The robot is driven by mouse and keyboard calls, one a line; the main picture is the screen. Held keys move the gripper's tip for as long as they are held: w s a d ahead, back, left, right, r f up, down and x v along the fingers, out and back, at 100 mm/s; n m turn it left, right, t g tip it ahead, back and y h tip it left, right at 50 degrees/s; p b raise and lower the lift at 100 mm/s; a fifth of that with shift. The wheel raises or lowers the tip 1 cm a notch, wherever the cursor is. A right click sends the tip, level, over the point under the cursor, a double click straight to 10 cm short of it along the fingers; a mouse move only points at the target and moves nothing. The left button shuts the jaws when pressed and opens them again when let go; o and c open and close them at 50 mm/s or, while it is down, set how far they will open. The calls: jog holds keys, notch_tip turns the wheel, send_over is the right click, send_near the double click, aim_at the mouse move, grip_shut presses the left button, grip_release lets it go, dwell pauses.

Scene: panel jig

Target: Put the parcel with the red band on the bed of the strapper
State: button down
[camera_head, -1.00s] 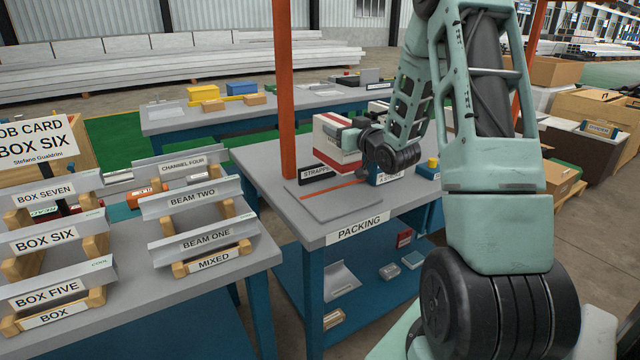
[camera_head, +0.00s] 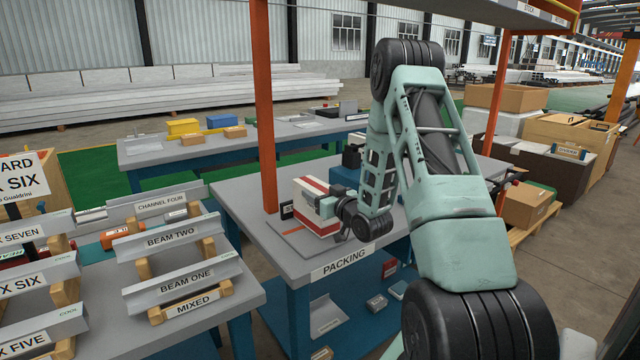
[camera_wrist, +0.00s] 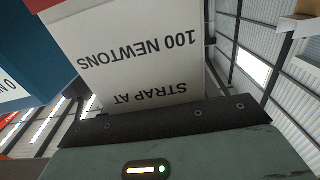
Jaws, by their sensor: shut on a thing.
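The parcel with the red band (camera_head: 312,205) is a white box with red along its top and side. My gripper (camera_head: 333,207) is shut on its right side, and the fingertips are mostly hidden. The parcel is upright over the strapper's bed (camera_head: 293,236), a flat grey plate with an orange-red line on the packing table. I cannot tell whether its underside touches the plate. In the wrist view the parcel's white face (camera_wrist: 130,55) fills the middle, with upside-down print reading "STRAP AT 100 NEWTONS".
A blue block (camera_head: 345,177) stands just behind the parcel on the packing table (camera_head: 240,195). The table's left part is clear. A rack of labelled beams (camera_head: 170,275) stands at left.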

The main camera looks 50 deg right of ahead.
jog(key=shift+f, duration=0.1)
dwell(0.3)
jog(key=shift+c, duration=2)
grip_release()
jog(key=shift+f, duration=0.15)
jog(key=b+v, duration=0.2)
jog(key=v, duration=1)
